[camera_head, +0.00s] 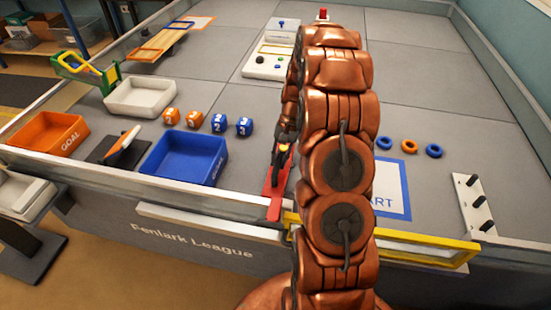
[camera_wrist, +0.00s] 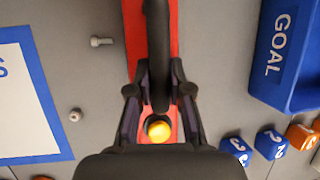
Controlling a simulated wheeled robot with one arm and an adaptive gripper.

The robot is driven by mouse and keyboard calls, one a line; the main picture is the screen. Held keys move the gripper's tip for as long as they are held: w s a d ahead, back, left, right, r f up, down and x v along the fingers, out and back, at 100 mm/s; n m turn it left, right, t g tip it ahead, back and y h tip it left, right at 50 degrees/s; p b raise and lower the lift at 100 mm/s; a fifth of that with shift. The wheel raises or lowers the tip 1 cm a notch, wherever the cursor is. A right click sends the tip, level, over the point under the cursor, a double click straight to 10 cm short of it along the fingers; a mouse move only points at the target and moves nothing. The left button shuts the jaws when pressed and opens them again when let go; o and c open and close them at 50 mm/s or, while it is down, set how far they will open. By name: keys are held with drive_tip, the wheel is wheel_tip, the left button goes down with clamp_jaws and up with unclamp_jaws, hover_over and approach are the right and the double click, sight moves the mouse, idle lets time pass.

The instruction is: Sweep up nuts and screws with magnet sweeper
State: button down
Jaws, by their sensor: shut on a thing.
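The magnet sweeper (camera_head: 276,203) has a flat red base, a black handle and a yellow knob. It lies on the grey field near the front wall, and it fills the middle of the wrist view (camera_wrist: 134,38). My gripper (camera_head: 284,140) is shut on the sweeper's black handle, with its two fingers (camera_wrist: 160,88) on either side. A grey screw (camera_wrist: 102,41) lies left of the red base in the wrist view. A nut (camera_wrist: 75,115) lies below it, near the white-and-blue START mat (camera_wrist: 25,110). I cannot make out either piece in the head view.
A blue GOAL bin (camera_head: 186,157) and several numbered cubes (camera_head: 219,122) stand left of the sweeper. An orange GOAL bin (camera_head: 47,132) and a white tray (camera_head: 140,96) are farther left. Rings (camera_head: 410,146) lie right of my arm. A yellow frame (camera_head: 430,247) sits at the front wall.

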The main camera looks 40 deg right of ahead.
drive_tip(key=shift+s+d+b, duration=1.15)
drive_tip(key=shift+s+d, duration=4.15)
drive_tip(key=shift+s, duration=0.6)
wheel_tip(320, 180, up, 12)
drive_tip(key=p, duration=0.2)
idle(0.5)
drive_tip(key=shift+r+p, duration=0.15)
drive_tip(key=shift+p, duration=0.2)
